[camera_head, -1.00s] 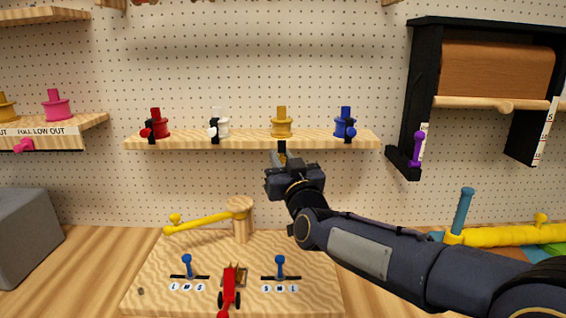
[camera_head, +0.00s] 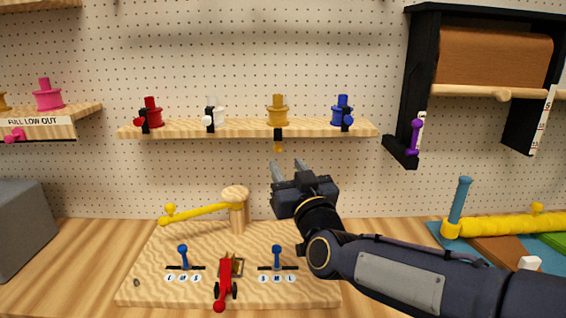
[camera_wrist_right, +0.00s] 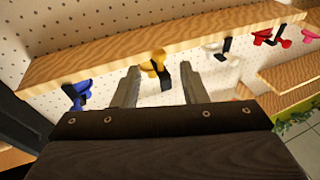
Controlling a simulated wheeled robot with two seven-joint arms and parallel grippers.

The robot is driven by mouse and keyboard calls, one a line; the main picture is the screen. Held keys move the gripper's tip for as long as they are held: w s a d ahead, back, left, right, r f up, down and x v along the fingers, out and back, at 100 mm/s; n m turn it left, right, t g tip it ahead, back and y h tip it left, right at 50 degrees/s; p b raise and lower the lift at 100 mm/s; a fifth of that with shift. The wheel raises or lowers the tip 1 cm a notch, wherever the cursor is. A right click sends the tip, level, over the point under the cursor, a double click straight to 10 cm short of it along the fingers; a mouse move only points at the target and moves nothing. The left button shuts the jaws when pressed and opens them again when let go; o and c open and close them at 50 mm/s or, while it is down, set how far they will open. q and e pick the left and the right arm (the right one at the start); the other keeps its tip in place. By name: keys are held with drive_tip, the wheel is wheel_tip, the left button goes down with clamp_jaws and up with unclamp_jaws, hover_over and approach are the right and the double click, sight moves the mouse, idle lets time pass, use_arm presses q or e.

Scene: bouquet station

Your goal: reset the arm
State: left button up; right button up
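My right gripper (camera_head: 287,172) is open and empty, in front of the pegboard and below the middle shelf (camera_head: 190,131). In the right wrist view its two fingers (camera_wrist_right: 157,92) stand well apart. My right arm reaches in from the lower right. My left gripper is not in view.
Red (camera_head: 152,109), white (camera_head: 215,116) and blue (camera_head: 342,107) spools stand on the same shelf. A wooden board (camera_head: 150,284) with a yellow arm on a post (camera_head: 236,212), two blue levers and a red handle lies below. A black-framed roll holder (camera_head: 398,85) hangs at right.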

drive_tip(key=shift+s, duration=0.25)
drive_tip(key=s+d+f+m+g+p, duration=0.2)
drive_tip(key=s+d+f+g+p, duration=0.3)
drive_tip(key=s+d, duration=0.6)
drive_tip(key=s+d+f+m+g+h+p, duration=0.15)
drive_tip(key=s+d+f+g, duration=0.35)
drive_tip(key=s, duration=0.5)
drive_tip(key=s+d+f+m+g+h+p, duration=0.15)
drive_tip(key=s+f+g, duration=0.25)
drive_tip(key=s+f, duration=0.55)
wheel_tip(320, 180, down, 41)
drive_tip(key=d+b, duration=0.1)
drive_tip(key=b, duration=4.3)
drive_tip(key=shift+f, duration=0.2)
